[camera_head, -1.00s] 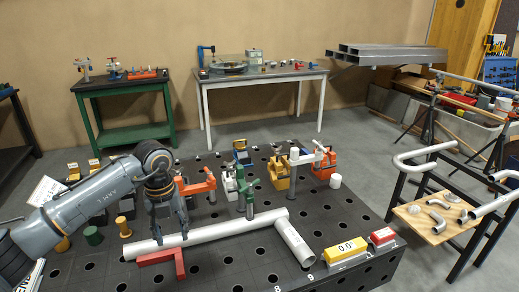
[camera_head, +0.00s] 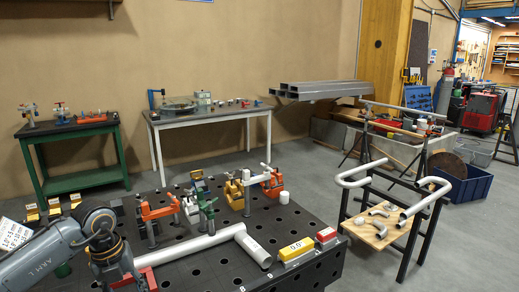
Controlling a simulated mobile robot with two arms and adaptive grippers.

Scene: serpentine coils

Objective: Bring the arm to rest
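My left arm comes in from the lower left. Its gripper (camera_head: 124,281) points down over the near left part of the black perforated table (camera_head: 214,268), beside the left end of a white pipe (camera_head: 190,247). The gripper's fingers look apart with nothing between them; their tips are near the bottom edge of the picture. The pipe lies on the table with a bend at its right end. A red bracket (camera_head: 150,277) is close beside the gripper, partly hidden by it. My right gripper is not in view.
Orange, yellow and green clamps (camera_head: 209,208) stand along the table's back. A yellow level box (camera_head: 296,249) and a red box (camera_head: 326,235) sit at its right edge. A rack with bent pipes (camera_head: 380,225) stands to the right. Open floor lies beyond.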

